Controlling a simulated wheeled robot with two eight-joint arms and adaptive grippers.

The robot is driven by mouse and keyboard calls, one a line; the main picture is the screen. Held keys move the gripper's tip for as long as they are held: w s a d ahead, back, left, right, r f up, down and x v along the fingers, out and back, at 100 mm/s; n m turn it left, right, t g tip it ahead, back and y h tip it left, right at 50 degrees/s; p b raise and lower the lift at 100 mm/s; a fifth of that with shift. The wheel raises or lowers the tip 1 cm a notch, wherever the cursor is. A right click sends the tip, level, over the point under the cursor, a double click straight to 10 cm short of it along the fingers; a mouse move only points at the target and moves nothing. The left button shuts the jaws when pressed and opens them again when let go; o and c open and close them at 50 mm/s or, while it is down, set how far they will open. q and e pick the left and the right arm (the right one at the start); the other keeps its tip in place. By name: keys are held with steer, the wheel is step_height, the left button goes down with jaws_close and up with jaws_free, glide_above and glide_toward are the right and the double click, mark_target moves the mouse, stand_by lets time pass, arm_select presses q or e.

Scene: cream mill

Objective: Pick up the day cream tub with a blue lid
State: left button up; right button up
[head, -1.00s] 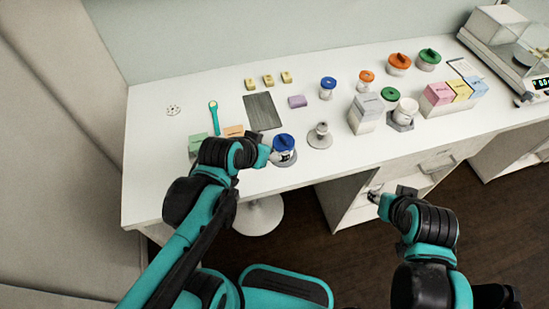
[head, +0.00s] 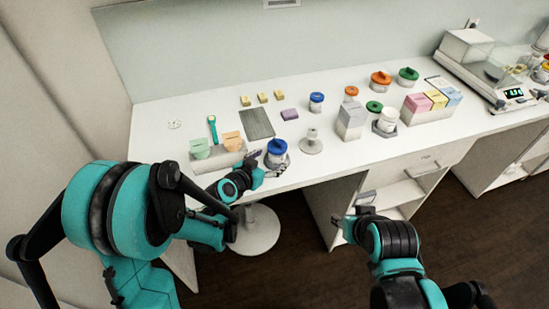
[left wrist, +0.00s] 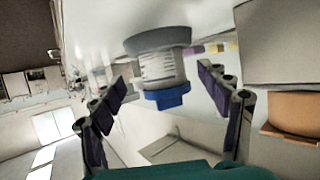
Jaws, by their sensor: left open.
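A white tub with a blue lid (head: 277,147) stands on a round grey base near the table's front edge. In the left wrist view this tub (left wrist: 163,70) appears upside down, its label too blurred to read. My left gripper (head: 268,167) is open at the tub's front side. In the left wrist view its fingers (left wrist: 163,110) are spread to either side of the tub, with visible gaps. A second, smaller blue-lidded tub (head: 317,103) stands farther back. My right gripper (head: 347,225) is empty in front of the table; its jaw opening is unclear.
A pale stand with green and orange cards (head: 217,156) is left of the tub. A white-grey stamp-like object (head: 312,142) stands close on its right. A dark mat (head: 257,124) lies behind. A tall grey box (head: 350,120) and green-lidded jar (head: 386,120) are farther right.

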arm_select(q)
steer(key=b+x, duration=0.1)
steer(key=x, duration=0.4)
steer(key=shift+w+r+b, duration=0.1)
steer(key=shift+w+b, duration=0.25)
steer(key=shift+w, duration=0.05)
steer(key=shift+s+r, duration=0.1)
steer(key=shift+c, duration=0.9)
steer(key=c, duration=1.3)
